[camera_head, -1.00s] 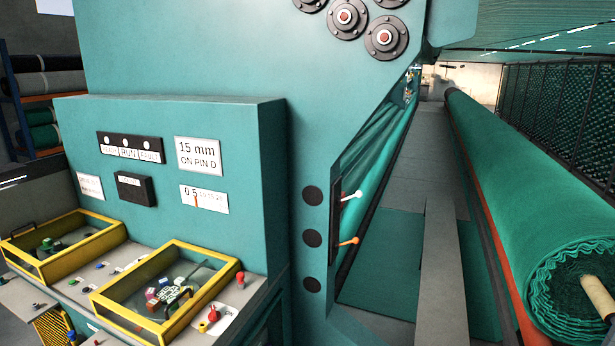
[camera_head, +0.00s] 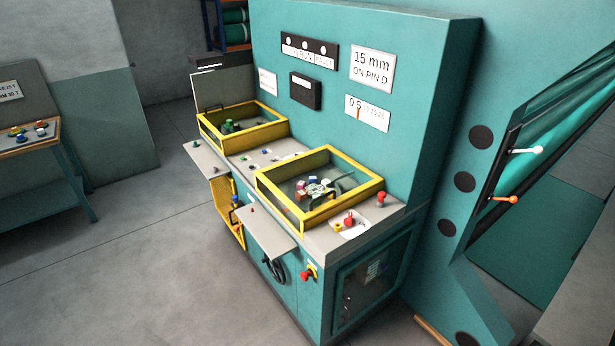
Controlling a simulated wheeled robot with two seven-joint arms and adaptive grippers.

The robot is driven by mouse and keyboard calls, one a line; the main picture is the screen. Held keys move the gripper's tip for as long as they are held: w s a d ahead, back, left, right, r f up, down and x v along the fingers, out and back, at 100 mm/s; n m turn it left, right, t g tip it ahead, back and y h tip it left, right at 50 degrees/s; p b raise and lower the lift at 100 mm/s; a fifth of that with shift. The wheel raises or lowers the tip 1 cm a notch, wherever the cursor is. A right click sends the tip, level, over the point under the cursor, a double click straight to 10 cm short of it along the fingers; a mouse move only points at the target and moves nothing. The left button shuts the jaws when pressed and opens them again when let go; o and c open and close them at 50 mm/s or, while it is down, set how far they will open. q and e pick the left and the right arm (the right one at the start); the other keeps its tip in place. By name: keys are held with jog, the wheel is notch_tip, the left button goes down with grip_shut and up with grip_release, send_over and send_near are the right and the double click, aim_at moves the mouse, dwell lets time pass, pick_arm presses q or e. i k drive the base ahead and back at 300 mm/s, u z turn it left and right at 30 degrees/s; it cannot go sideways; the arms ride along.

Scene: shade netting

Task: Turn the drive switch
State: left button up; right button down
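A teal machine console (camera_head: 440,110) stands in the middle of the view. No readable label marks the drive switch, so I cannot tell which control it is. A red switch on a yellow plate (camera_head: 310,272) is on the console's front near the right corner. A red knob (camera_head: 349,220) and a small yellow knob (camera_head: 338,228) sit on a light plate on the top. A red mushroom-shaped button (camera_head: 382,198) stands to their right. Neither of my grippers is in view.
Two yellow-framed covers (camera_head: 262,180) sit on the console top. Grey shelves (camera_head: 268,230) jut from its front, with a black handwheel (camera_head: 273,269) below. White (camera_head: 527,151) and orange (camera_head: 505,199) levers are at right. The floor (camera_head: 150,260) in front is clear; a bench (camera_head: 40,140) stands left.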

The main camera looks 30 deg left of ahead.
aim_at(350, 219)
jog(key=u, duration=0.3)
jog(key=i, duration=1.45)
jog(key=u, duration=0.75)
